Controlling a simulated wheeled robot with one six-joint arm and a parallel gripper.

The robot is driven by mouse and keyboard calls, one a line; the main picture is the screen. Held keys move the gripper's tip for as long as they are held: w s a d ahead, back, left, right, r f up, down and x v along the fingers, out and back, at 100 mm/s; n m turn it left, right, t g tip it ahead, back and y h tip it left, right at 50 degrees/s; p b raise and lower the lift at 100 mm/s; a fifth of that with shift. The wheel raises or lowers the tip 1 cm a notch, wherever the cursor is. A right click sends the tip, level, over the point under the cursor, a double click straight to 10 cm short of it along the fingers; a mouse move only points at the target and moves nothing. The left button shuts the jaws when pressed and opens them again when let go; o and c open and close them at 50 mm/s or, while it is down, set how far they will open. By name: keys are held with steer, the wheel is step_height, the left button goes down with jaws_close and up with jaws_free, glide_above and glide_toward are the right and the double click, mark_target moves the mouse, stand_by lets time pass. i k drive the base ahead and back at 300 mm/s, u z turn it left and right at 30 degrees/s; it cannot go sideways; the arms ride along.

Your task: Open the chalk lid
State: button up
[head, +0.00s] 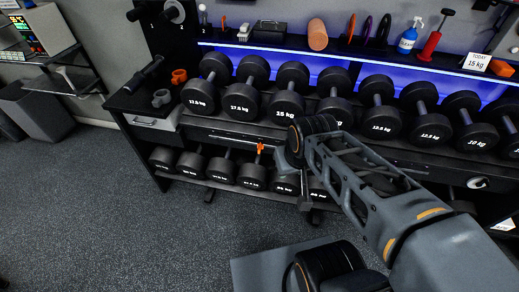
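A small dark box with a lid-like top (269,31) stands on the top shelf, left of an orange-brown roller. It may be the chalk container, but I cannot read a label on it. Its top looks closed. My arm reaches in from the lower right. My gripper (300,178) is in front of the lower part of the dumbbell rack, well below and in front of that box. The wrist partly hides the gripper, and its fingers are too small and dark to tell their opening. I see nothing held in it.
The rack holds two rows of dumbbells (284,108). A drawer with a silver handle (145,122) is at the left end. The floor at left (110,220) is clear.

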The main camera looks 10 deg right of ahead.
mark_target(265, 25)
steer(key=u, duration=0.05)
steer(key=k, duration=0.4)
steer(key=u, duration=0.25)
steer(key=i, duration=1.4)
steer(key=z, duration=0.8)
